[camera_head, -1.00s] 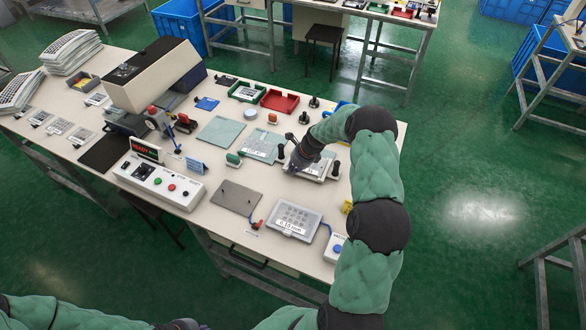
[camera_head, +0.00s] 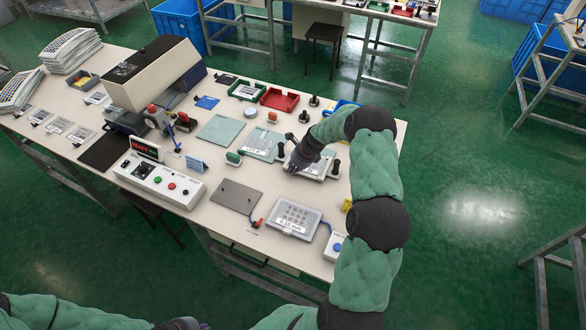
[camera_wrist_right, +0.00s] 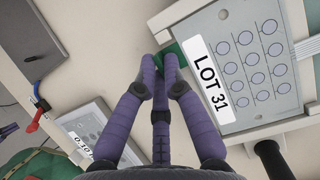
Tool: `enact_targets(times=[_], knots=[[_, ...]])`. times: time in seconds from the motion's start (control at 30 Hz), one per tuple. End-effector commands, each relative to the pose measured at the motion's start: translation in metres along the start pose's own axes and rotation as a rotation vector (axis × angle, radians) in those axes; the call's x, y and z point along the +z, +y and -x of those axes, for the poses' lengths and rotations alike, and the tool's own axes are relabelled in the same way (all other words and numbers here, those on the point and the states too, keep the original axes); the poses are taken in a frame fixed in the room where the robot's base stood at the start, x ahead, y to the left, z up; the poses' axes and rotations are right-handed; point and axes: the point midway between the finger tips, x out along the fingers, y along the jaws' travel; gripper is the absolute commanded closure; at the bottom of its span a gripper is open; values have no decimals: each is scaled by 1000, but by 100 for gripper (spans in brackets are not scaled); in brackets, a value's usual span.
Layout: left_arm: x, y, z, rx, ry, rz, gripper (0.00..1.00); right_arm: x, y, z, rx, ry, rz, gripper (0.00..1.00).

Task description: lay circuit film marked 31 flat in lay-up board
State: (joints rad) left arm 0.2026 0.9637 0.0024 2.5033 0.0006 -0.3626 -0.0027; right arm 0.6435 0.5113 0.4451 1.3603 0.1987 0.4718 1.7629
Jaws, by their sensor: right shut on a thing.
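The circuit film marked LOT 31 (camera_wrist_right: 280,80) is a grey sheet with rows of blue rings and a white label. In the right wrist view it is over the pale lay-up board (camera_wrist_right: 240,136), close to its surface; I cannot tell whether it touches throughout. A black knob (camera_wrist_right: 270,155) stands at the board's edge. My right gripper (camera_wrist_right: 168,58) is shut at the film's left edge, on a green tab mostly hidden by the fingers. In the head view my right gripper (camera_head: 293,168) partly covers film and board. My left gripper (camera_head: 183,324) barely shows at the bottom edge.
Left of the board lie a pale green labelled sheet (camera_head: 262,145) and a green oval-topped piece (camera_head: 234,158). In front are a grey plate (camera_head: 237,196), a clear-lidded case (camera_head: 291,218) and a blue-button box (camera_head: 336,246). A control box (camera_head: 160,184) stands left.

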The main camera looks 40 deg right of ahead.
Motion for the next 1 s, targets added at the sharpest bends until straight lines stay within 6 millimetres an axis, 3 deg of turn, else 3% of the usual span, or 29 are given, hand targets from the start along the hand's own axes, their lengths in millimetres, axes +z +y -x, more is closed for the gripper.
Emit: enact_targets(times=[0.03,0.1,0.53,0.67,1.0], knots=[[0,0,0,0,0,0,100,0,0,0,0,0,0,81],[0,0,0,0,0,0,100,0,0,0,0,0,0,62],[0,0,0,0,0,0,100,0,0,6,0,0,0,62],[0,0,0,0,0,0,100,0,-1,23,-3,-1,1,62],[0,0,0,0,0,0,100,0,-1,89,-2,-1,0,62]])
